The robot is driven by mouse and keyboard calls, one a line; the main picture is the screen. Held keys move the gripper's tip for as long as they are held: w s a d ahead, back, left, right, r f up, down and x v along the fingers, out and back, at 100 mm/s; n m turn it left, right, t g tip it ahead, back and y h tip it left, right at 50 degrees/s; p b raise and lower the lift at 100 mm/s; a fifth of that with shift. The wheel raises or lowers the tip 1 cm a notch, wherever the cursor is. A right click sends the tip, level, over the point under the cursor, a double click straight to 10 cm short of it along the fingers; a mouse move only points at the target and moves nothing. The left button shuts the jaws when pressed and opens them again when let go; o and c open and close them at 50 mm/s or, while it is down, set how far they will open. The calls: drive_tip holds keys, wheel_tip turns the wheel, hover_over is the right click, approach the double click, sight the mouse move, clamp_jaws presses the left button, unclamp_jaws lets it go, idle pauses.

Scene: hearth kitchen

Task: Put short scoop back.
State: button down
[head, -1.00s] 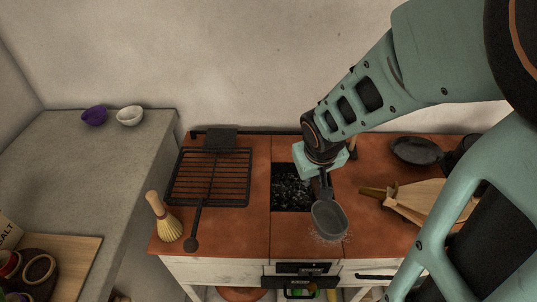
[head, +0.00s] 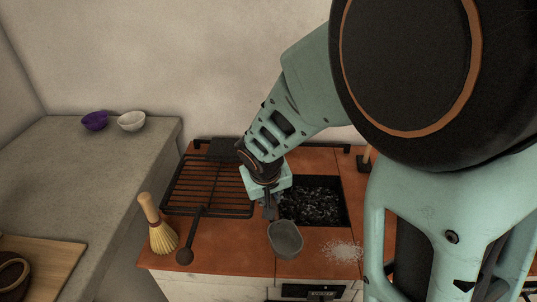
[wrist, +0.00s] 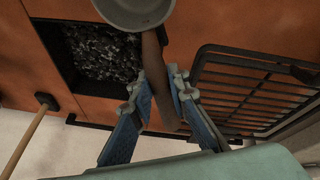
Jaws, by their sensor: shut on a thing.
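The short scoop, with an oval grey bowl (head: 285,240), hangs over the front of the orange hearth top, left of a patch of pale grains (head: 341,251). My gripper (head: 268,207) is shut on its handle, just behind the bowl. In the wrist view the scoop's bowl (wrist: 138,10) is at the top edge, and its brown handle (wrist: 153,60) runs down between the fingers of my gripper (wrist: 160,84). The bowl looks empty in the head view. Whether the scoop touches the hearth top is hard to tell.
The ember pit (head: 312,203) lies right of the gripper. A black grill rack (head: 215,181) is at left, with a dark long-handled tool (head: 186,256) before it. A whisk-like brush (head: 160,232) stands at the front left. White (head: 131,121) and purple (head: 95,120) bowls sit on the grey counter.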

drive_tip(key=shift+w+a+f, duration=0.1)
drive_tip(key=shift+a+f, duration=0.15)
drive_tip(key=shift+f, duration=0.25)
drive_tip(key=shift+w+a+f+b, duration=0.1)
drive_tip(key=shift+a+f+b, duration=0.1)
drive_tip(key=shift+f+b, duration=1.3)
drive_tip(key=shift+f, duration=0.15)
drive_tip(key=shift+f, duration=0.15)
drive_tip(key=c, duration=2.1)
unclamp_jaws()
